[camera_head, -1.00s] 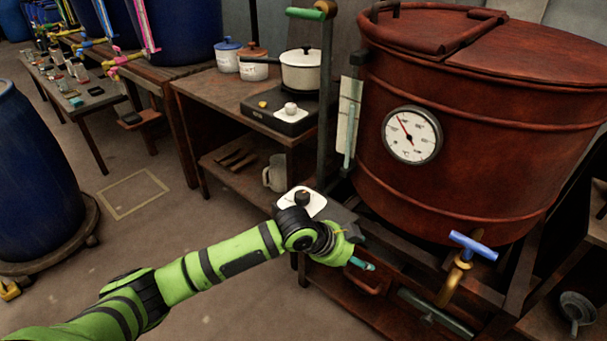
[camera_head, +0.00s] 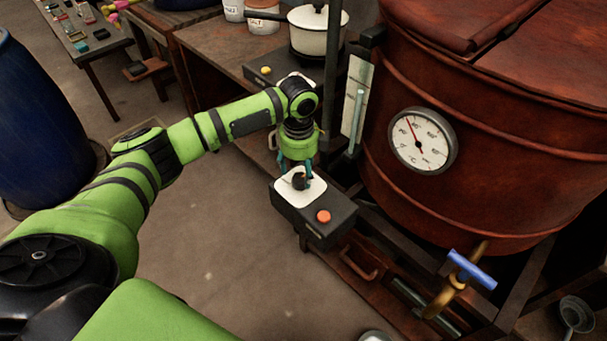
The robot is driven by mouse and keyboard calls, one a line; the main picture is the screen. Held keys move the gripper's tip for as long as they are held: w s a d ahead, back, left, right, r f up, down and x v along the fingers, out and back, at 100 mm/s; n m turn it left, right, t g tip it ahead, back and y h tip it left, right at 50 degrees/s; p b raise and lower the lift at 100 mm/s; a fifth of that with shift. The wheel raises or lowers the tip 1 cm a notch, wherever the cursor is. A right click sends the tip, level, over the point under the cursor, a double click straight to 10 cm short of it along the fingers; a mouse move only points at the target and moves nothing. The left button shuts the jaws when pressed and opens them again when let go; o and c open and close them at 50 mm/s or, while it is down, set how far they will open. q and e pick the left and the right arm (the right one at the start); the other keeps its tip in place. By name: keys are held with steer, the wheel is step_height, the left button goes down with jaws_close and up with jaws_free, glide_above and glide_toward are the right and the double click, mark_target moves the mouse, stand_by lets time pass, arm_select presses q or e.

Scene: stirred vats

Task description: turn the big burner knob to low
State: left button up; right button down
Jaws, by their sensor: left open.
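The big burner knob is a dark knob (camera_head: 300,181) on a white plate (camera_head: 313,195) on top of a black control box (camera_head: 325,222) below the big red-brown vat (camera_head: 480,130). My left gripper (camera_head: 296,172) points down right above the knob, its teal fingers apart around or just over it. I cannot tell whether the fingers touch the knob. The gripper is open. The knob's pointer and any low mark are too small or hidden to read. My right gripper is not in view.
An orange button (camera_head: 323,216) sits on the box beside the plate. A dial thermometer (camera_head: 422,140) is on the vat, and a blue-handled tap (camera_head: 472,270) juts out at lower right. A hotplate with a white pot (camera_head: 318,35) stands behind my arm.

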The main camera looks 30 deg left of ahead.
mark_target(302, 179)
arm_select(q)
step_height(302, 179, down, 4)
steer(key=shift+w+f, duration=0.1)
